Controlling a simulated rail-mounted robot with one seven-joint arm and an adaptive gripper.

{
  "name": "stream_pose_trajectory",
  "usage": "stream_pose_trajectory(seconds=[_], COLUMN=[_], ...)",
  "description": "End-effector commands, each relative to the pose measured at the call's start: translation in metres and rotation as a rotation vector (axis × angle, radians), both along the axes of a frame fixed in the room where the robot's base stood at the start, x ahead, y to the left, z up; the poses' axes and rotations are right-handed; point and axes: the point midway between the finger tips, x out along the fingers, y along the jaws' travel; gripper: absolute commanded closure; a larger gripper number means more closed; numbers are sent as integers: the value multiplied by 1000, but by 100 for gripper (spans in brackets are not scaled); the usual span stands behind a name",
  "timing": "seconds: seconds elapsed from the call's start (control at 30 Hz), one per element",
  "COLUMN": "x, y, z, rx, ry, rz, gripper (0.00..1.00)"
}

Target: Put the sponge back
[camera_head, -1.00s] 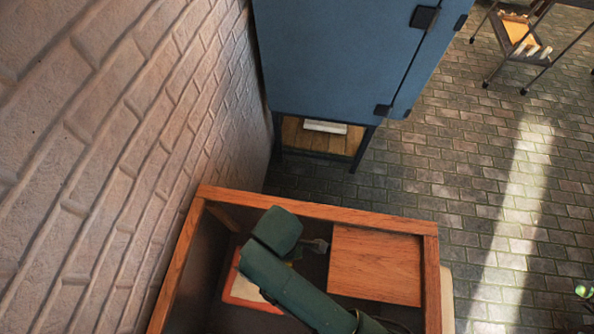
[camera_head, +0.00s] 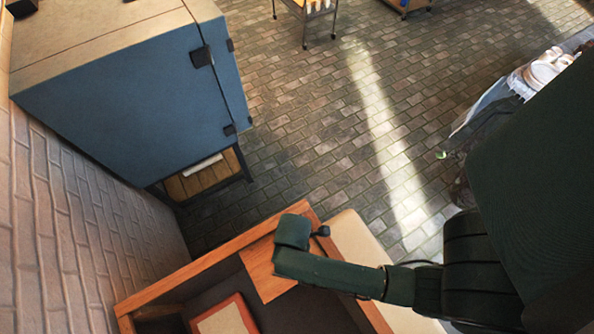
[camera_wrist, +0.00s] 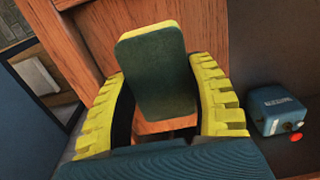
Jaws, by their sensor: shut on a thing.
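The sponge (camera_wrist: 153,75), a dark green slab with a yellow layer behind it, stands upright between the yellow ribbed fingers of my gripper (camera_wrist: 158,82) in the wrist view. My gripper is shut on it. Wood panelling lies behind the sponge. In the head view my arm reaches over the right part of a wooden open-topped cabinet (camera_head: 220,254). The sponge and fingers cannot be made out there. An orange-rimmed tray with a pale inside (camera_head: 224,318) lies within the cabinet.
A brick wall (camera_head: 80,210) borders the left. A blue cabinet (camera_head: 130,95) stands behind the wooden one. A small blue box with a red button (camera_wrist: 280,108) sits right of my gripper. Paved floor (camera_head: 300,130) is open beyond.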

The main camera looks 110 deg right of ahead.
Motion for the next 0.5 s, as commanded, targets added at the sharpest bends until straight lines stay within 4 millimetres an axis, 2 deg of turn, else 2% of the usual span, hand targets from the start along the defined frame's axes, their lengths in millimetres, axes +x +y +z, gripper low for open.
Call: stream_pose_trajectory(seconds=[0.23,0.5], x=[0,0], y=[0,0], z=[-39,-44], rx=[1,-1], ry=[2,0], rz=[0,1], gripper=[73,73])
